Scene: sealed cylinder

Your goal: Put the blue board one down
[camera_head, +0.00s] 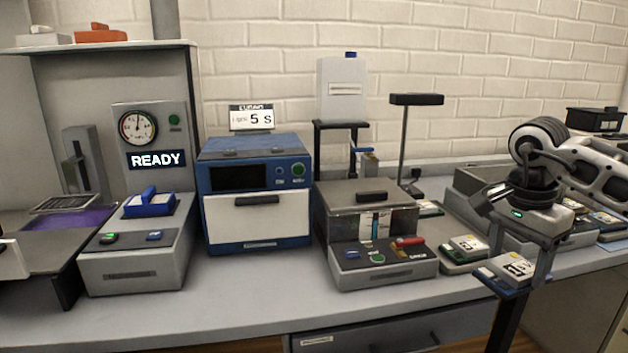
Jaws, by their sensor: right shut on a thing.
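The blue board (494,284) carries a light grey block with dark markings on top. My right gripper (518,266) comes in from the right, pointing down, and is shut on this board. The board appears held in front of the bench's front edge at the right; its exact height is hard to tell. A green board (456,263) with a similar block marked with a number lies on the bench just behind and left of it.
A grey bench (230,300) holds a gauge station reading READY (157,159), a blue oven-like box (254,150), a grey lidded device (366,207) and a black lamp-like stand (416,99). A grey tray (462,217) with several boards lies at right. Free bench is mainly a front strip.

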